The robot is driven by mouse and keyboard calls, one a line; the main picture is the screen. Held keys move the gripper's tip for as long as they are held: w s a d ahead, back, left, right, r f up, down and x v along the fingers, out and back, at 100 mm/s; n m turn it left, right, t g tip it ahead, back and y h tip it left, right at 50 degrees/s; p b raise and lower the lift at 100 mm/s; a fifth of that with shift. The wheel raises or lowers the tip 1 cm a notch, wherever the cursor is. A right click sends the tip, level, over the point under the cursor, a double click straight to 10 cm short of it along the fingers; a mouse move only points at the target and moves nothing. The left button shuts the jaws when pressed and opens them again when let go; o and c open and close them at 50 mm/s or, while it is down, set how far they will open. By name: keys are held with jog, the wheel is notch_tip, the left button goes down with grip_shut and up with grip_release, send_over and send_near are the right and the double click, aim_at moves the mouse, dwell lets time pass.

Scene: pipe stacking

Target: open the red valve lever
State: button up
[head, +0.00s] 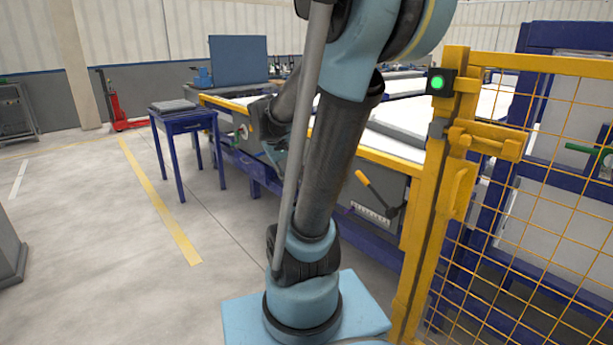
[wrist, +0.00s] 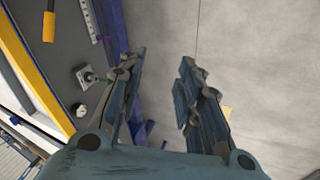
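No red valve lever can be clearly made out in either view. In the wrist view, a small square fitting (wrist: 85,76) with a greenish stem sits on a grey panel (wrist: 66,52), left of my gripper (wrist: 162,58). The left finger is close to that stem; I cannot tell whether they touch. My gripper is open, its two fingers apart with only floor showing between them. In the head view my arm hides much of the grey machine front, and the gripper cannot be clearly made out.
A yellow-handled lever (head: 369,186) is on the machine front. A yellow mesh fence (head: 530,190) stands at the right. A blue table (head: 183,119) stands left of the workbench. A red jack (head: 117,112) stands far back.

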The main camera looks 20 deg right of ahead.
jog(key=w+d+f+h, duration=0.1)
jog(key=w+d+h, duration=0.15)
jog(key=w, duration=0.85)
jog(key=w+d+f+n+t+h, duration=0.1)
jog(key=w+d+f+h, duration=0.15)
jog(key=w, duration=0.75)
jog(key=w+d+f+h, duration=0.1)
jog(key=w+d+h, duration=0.15)
jog(key=w, duration=0.85)
jog(key=w+f+n+t+h, duration=0.1)
jog(key=w+f+h, duration=0.2)
jog(key=w+f, duration=0.55)
jog(key=w+f+n+t+h, duration=0.1)
jog(key=w+f+t+h, duration=0.3)
jog(key=f, duration=0.8)
jog(key=w+d, duration=0.2)
jog(key=d, duration=0.3)
jog(key=w+d+g+y, duration=0.1)
jog(key=w+d, duration=0.1)
jog(key=d, duration=0.4)
jog(key=w+d+g, duration=0.1)
jog(key=w+d, duration=0.2)
jog(key=d, duration=0.3)
jog(key=shift+f+y, duration=0.25)
grip_shut()
